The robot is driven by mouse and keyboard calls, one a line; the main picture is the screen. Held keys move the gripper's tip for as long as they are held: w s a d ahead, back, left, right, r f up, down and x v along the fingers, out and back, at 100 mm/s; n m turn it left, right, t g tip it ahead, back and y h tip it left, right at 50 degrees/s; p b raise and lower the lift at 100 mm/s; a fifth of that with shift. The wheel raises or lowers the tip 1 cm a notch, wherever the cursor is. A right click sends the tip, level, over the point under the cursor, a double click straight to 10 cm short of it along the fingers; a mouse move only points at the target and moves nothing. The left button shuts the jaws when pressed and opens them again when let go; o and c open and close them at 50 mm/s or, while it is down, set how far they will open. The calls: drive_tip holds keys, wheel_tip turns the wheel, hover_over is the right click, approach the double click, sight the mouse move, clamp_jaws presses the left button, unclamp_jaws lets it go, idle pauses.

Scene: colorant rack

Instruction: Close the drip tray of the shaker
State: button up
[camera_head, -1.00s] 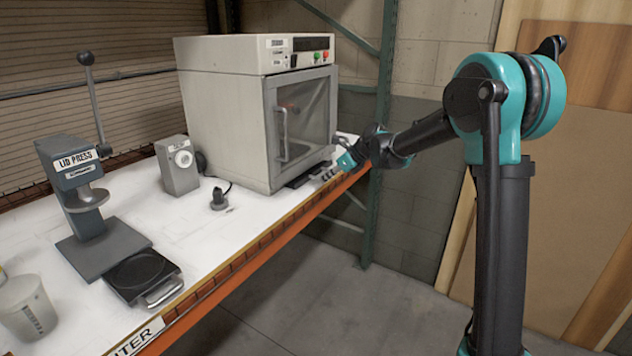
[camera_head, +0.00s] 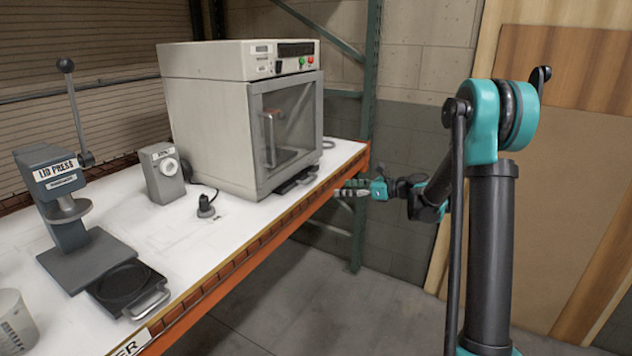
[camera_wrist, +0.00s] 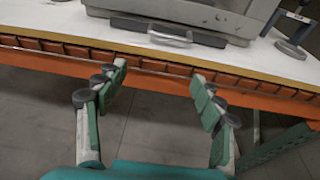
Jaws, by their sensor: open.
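The shaker (camera_head: 205,120) is a large beige cabinet with a framed glass door, which looks shut. Its drip tray (camera_head: 284,186) is a dark flat strip low at the front, under the door, with a light metal handle. In the wrist view the tray (camera_wrist: 130,25) and its handle (camera_wrist: 170,40) show at the top, the tray's front edge projecting from the shaker's base. How far it stands out is hard to tell. My gripper (camera_head: 342,188) is open and empty, off the table's front edge; in the wrist view its fingers (camera_wrist: 158,74) are spread, apart from the handle.
The white table (camera_head: 180,235) has an orange front beam (camera_head: 235,260). A lid press (camera_head: 60,215), a dark plate with a handle (camera_head: 125,287), a small grey dial box (camera_head: 163,175) and a cup (camera_head: 12,325) stand left. A green rack post (camera_head: 365,130) rises behind my gripper.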

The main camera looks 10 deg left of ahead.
drive_tip(key=shift+o, duration=1.4)
drive_tip(key=d, duration=0.1)
drive_tip(key=d+f+t+y, duration=0.1)
drive_tip(key=d, duration=0.1)
drive_tip(key=shift+s+d+y, duration=0.1)
drive_tip(key=shift+d+y, duration=0.15)
drive_tip(key=shift+y, duration=0.05)
approach(313, 179)
drive_tip(key=shift+t+y, duration=0.3)
drive_tip(key=x, duration=0.6)
drive_tip(key=f+x, duration=0.1)
drive_tip(key=x, duration=0.2)
drive_tip(key=c, duration=1.4)
drive_tip(key=shift+a+r, duration=0.1)
drive_tip(key=shift+a, duration=0.15)
drive_tip(key=shift+c, duration=0.2)
drive_tip(key=shift+w+x, duration=0.2)
drive_tip(key=shift+x, duration=1.7)
drive_tip(key=shift+d, duration=0.1)
